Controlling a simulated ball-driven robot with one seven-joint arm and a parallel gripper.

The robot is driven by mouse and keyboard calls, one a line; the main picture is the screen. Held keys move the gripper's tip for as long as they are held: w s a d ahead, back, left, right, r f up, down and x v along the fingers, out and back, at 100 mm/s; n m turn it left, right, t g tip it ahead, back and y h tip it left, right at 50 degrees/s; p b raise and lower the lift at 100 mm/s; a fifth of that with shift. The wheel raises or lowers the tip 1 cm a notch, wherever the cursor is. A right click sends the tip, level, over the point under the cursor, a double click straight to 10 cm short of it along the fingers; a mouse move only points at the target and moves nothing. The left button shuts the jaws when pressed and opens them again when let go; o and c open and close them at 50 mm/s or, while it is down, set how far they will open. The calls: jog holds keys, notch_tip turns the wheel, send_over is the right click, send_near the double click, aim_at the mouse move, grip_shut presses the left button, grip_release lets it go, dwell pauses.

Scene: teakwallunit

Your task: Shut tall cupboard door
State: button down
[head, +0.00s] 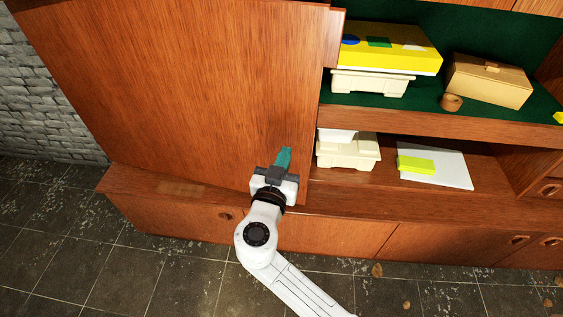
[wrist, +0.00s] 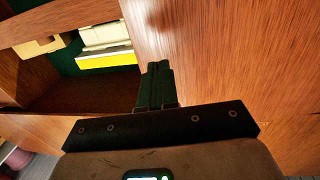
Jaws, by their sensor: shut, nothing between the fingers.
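The tall cupboard door (head: 190,90) is a large plain wood panel filling the upper left of the head view. Its lower edge is close above the ledge of the wall unit; I cannot tell whether a narrow gap is left along its right edge. My gripper (head: 285,153) is shut and empty, its green fingers in front of the door's lower right part. In the wrist view the door (wrist: 240,70) fills the right side, and the shut fingers (wrist: 158,70) point at it near its edge. Contact between fingertips and door cannot be told.
Open shelves to the right hold a yellow box (head: 390,48), cream crates (head: 348,152), a wooden box (head: 488,80), a small brown cup (head: 451,102) and a white sheet (head: 436,168). Low cupboards (head: 335,236) run below.

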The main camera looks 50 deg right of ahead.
aim_at(296, 125)
jog(key=p+x, duration=0.2)
jog(key=x, duration=0.7)
jog(key=shift+w+d+f, duration=0.1)
jog(key=shift+d+f, duration=0.05)
jog(key=shift+d, duration=0.1)
jog(key=b+x, duration=0.6)
jog(key=x, duration=0.4)
jog(key=shift+w+n+t+y, duration=0.3)
jog(key=shift+w+t, duration=0.05)
jog(key=shift+t, duration=0.05)
jog(key=shift+b, duration=0.35)
